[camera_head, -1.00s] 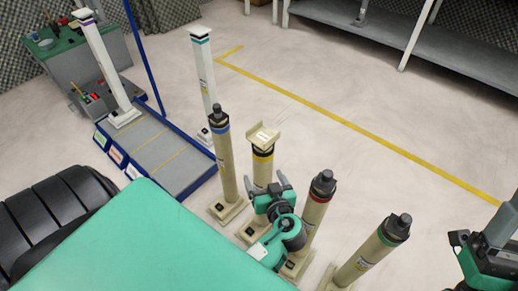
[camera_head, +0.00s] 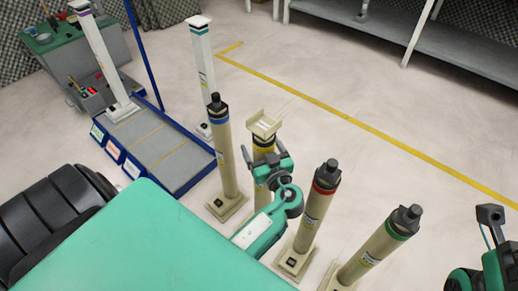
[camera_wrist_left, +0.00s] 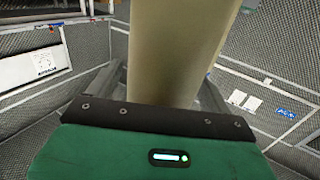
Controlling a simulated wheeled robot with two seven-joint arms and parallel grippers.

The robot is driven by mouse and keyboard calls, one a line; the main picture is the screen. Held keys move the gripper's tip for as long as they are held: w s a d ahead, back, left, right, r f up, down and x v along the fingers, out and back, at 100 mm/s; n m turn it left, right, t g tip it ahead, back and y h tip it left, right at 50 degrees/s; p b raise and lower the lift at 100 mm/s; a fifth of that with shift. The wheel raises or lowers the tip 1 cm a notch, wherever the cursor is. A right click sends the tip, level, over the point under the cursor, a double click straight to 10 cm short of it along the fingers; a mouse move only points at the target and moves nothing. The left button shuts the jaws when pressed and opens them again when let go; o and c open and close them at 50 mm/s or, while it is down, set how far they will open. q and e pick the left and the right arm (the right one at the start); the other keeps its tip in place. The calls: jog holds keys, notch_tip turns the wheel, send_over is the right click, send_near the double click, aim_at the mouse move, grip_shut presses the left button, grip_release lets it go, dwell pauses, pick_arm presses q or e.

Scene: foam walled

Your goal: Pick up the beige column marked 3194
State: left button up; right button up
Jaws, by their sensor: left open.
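Several beige columns stand on square feet on the floor; their printed numbers are too small to read. One has a yellow band (camera_head: 264,141) and a flat tray-like top; my left arm partly hides it. My left gripper (camera_head: 266,160) is open at its upper part, just below the band. In the left wrist view, a beige shaft (camera_wrist_left: 176,50) stands between the two spread fingers (camera_wrist_left: 160,90); contact cannot be told. Other beige columns have a blue band (camera_head: 219,118), a red band (camera_head: 325,186) and a green band (camera_head: 395,230). My right gripper (camera_head: 490,215) is partly in view at the right edge.
A blue-edged grey platform (camera_head: 165,150) at left bears a white column (camera_head: 100,60). Another white column (camera_head: 203,75) stands beside it. A green-topped cabinet (camera_head: 60,40) and a grey shelf (camera_head: 390,35) stand behind. Floor right of the columns is clear.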

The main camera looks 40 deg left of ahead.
pick_arm(q)
grip_shut()
jog(key=shift+r, duration=0.15)
dwell(0.4)
